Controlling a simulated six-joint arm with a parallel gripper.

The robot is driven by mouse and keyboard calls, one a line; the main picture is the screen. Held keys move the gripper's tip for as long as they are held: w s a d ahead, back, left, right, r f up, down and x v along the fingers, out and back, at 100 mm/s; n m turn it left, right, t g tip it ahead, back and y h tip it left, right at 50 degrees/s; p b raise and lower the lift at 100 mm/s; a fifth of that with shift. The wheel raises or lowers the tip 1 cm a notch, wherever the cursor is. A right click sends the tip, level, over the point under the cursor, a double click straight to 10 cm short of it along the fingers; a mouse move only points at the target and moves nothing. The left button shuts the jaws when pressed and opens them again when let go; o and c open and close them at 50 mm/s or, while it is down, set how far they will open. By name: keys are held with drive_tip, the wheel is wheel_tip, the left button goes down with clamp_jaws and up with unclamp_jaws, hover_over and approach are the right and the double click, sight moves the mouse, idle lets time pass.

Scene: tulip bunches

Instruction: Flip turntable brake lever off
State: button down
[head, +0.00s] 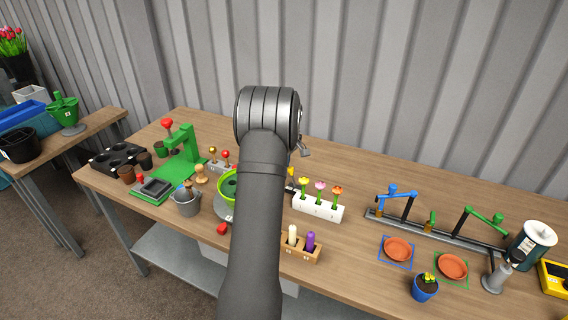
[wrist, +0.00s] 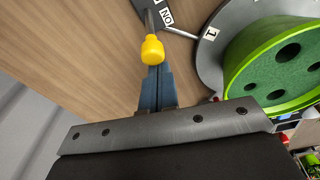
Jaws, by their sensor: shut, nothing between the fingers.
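The brake lever has a yellow knob (wrist: 152,50) and a short grey shaft running up to a dark plate with a white ON label (wrist: 167,17) in the wrist view. The grey turntable disc (wrist: 208,62) carries a green round holder with holes (wrist: 282,62). In the head view the turntable (head: 224,211) is partly hidden behind my arm, and my fingertips are hidden.
A white flower block (head: 318,207) and a wooden holder with two pegs (head: 300,250) stand right of my arm. A grey bucket (head: 187,203) and a green press (head: 180,170) stand left. Bare wood (head: 350,170) lies behind the flower block.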

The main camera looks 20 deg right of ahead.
drive_tip(key=shift+s+d+r+t+y, duration=0.35)
drive_tip(key=shift+s+d+t+y, duration=0.45)
drive_tip(key=shift+s+d, duration=0.05)
drive_tip(key=shift+s+d+t+y, duration=1.1)
drive_tip(key=shift+s+d+t, duration=0.1)
drive_tip(key=shift+s+d, duration=0.2)
drive_tip(key=shift+f, duration=0.1)
drive_tip(key=w+a, duration=0.1)
drive_tip(key=w+a+r, duration=0.1)
drive_tip(key=w, duration=0.1)
drive_tip(key=shift+r, duration=0.2)
drive_tip(key=v, duration=1)
drive_tip(key=shift+d+f, duration=0.15)
drive_tip(key=shift+d, duration=0.1)
